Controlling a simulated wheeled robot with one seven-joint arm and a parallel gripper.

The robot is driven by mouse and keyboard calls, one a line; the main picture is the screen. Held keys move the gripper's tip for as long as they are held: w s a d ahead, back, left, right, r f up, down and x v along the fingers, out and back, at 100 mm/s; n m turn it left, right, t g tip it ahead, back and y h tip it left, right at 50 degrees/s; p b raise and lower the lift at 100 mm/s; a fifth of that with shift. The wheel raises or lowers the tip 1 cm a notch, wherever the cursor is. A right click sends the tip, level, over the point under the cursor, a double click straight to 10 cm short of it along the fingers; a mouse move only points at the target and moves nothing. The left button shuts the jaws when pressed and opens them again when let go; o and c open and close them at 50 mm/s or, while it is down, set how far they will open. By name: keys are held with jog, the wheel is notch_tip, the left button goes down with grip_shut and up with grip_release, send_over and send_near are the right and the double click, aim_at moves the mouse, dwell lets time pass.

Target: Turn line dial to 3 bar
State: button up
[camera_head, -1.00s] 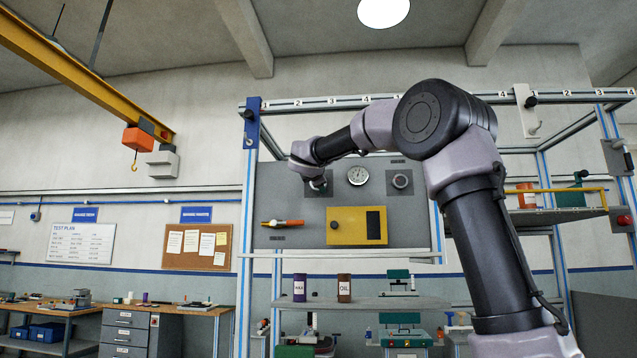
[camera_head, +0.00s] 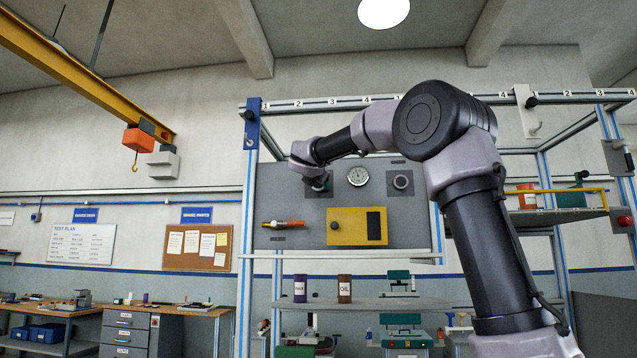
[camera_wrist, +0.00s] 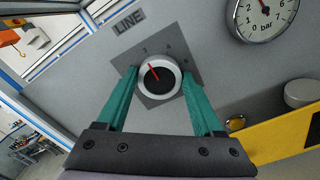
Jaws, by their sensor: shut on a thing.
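The line dial (camera_wrist: 158,79) is a round knob with a black centre, a pale rim and a red pointer, on a grey square plate under the label LINE (camera_wrist: 128,21). Small numerals ring it but are hard to read. The pointer aims up and slightly left in the wrist view, toward the numeral at upper left. My gripper (camera_wrist: 160,73) has its green fingers on both sides of the dial, shut on it.
A round bar gauge (camera_head: 358,176) is right of the dial, with another knob (camera_head: 401,181) further right. Below are a yellow box (camera_head: 346,226) and an orange-handled lever (camera_head: 289,223). A shelf with WAX and OIL containers (camera_head: 344,288) is under the panel.

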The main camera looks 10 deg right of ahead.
jog(key=shift+f, duration=0.15)
jog(key=o, duration=1.4)
jog(key=shift+a, duration=0.1)
jog(key=shift+s, duration=0.1)
jog(key=v, duration=1)
jog(key=shift+s, duration=0.3)
